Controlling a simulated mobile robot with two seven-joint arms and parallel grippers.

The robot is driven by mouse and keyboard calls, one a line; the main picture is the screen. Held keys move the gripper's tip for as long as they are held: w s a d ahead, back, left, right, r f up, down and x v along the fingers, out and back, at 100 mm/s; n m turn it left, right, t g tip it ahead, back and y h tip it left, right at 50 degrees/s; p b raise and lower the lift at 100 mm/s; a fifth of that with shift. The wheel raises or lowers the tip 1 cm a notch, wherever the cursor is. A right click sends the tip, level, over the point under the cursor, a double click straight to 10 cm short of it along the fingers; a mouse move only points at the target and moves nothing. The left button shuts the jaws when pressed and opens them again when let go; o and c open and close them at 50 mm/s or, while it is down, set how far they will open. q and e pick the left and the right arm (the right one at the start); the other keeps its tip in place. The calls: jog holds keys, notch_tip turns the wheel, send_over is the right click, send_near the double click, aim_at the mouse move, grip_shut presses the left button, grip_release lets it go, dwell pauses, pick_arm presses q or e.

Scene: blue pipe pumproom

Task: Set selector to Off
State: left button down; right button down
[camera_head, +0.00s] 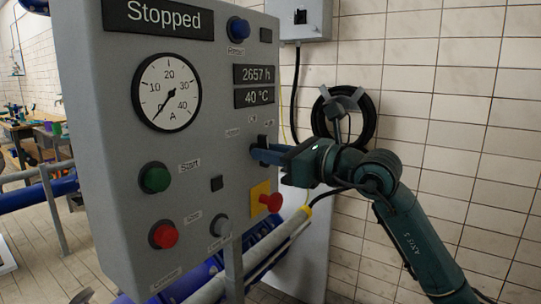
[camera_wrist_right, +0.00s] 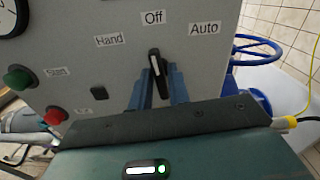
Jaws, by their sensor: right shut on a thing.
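The selector is a black lever knob (camera_wrist_right: 157,75) with a white pointer line on the grey panel. In the right wrist view its pointer points up, roughly at the "Off" label (camera_wrist_right: 153,17). The "Hand" label (camera_wrist_right: 108,40) is to its left and the "Auto" label (camera_wrist_right: 205,28) to its right. My right gripper (camera_wrist_right: 158,88) is shut on the selector, with one blue finger on each side of it. In the head view my right gripper (camera_head: 262,153) reaches the panel from the right, and its fingers partly hide the selector. My left gripper is not in view.
The grey control panel (camera_head: 110,100) carries a "Stopped" display (camera_head: 160,15), a gauge (camera_head: 166,92), a green button (camera_head: 154,178), a red button (camera_head: 164,235) and a red knob on yellow (camera_head: 270,201). A black hose coil (camera_head: 365,118) hangs on the tiled wall behind.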

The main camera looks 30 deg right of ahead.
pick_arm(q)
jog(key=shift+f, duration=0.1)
pick_arm(e)
jog(key=shift+m, duration=0.5)
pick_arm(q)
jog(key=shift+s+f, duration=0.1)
pick_arm(e)
jog(key=c, duration=1.5)
grip_release()
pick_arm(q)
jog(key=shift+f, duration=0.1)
pick_arm(e)
jog(key=shift+s, duration=0.1)
